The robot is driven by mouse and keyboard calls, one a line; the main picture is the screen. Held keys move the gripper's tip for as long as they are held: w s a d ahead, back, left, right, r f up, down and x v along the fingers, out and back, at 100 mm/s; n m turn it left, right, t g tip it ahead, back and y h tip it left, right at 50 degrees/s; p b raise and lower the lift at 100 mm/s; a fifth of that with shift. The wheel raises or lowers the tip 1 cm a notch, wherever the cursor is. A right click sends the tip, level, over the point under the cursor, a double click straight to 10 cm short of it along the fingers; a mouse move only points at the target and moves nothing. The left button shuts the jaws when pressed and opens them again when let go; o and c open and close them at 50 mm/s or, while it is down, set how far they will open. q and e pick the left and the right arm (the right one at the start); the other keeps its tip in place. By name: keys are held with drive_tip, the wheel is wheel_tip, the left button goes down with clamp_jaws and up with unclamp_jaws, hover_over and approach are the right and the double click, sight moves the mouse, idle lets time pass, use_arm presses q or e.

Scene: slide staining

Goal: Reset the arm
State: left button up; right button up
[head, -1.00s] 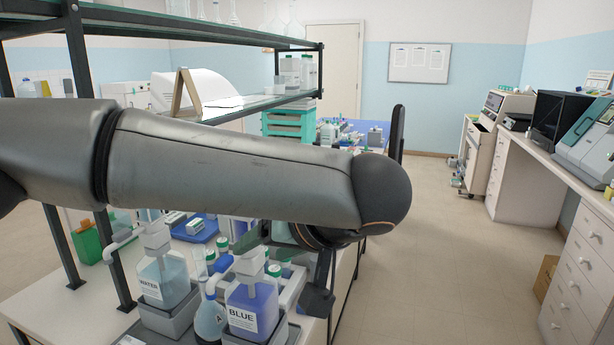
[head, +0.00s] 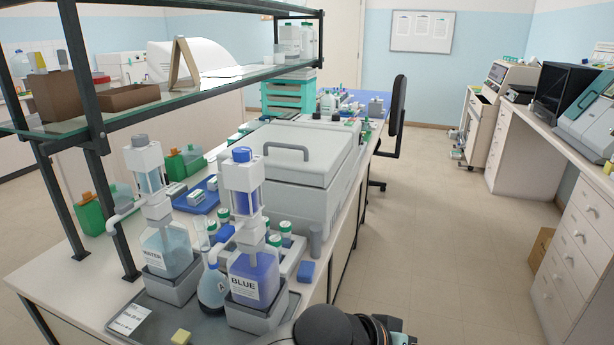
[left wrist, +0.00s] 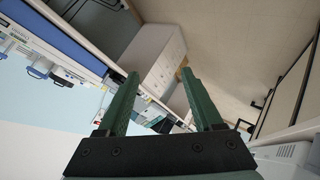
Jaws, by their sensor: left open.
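My left arm shows only as a dark rounded link at the bottom edge of the head view, beside the bench's right side. My left gripper (left wrist: 158,74) shows in the left wrist view with two green fingers spread apart and nothing between them. That view is steeply tilted, with floor, bench and wall behind the fingers. My right gripper is in neither view.
The bench holds a WATER bottle (head: 166,251), a BLUE bottle (head: 253,280), a flask (head: 211,290) and a grey lidded machine (head: 295,170). A glass shelf (head: 205,85) stands above. Open floor (head: 440,250) lies right, before a drawer cabinet (head: 575,270).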

use_arm(q)
drive_tip(key=w+a+f+n+t+y, duration=0.15)
drive_tip(key=a+f+n+t, duration=0.4)
drive_tip(key=a+f, duration=0.95)
drive_tip(key=s+a+f+y, duration=0.2)
drive_tip(key=s+a+f, duration=0.2)
drive_tip(key=a, duration=0.2)
drive_tip(key=s+a+f+m+y, duration=0.1)
drive_tip(key=s+a+f+y, duration=0.1)
drive_tip(key=s+a+f, duration=0.2)
drive_tip(key=s+a+f+y, duration=0.2)
drive_tip(key=s+a+f, duration=0.2)
drive_tip(key=a, duration=0.6)
drive_tip(key=shift+s+m+t+p, duration=0.35)
drive_tip(key=shift+s+t+p, duration=0.1)
drive_tip(key=shift+s, duration=0.35)
drive_tip(key=shift+d+f, duration=0.1)
drive_tip(key=shift+c, duration=0.3)
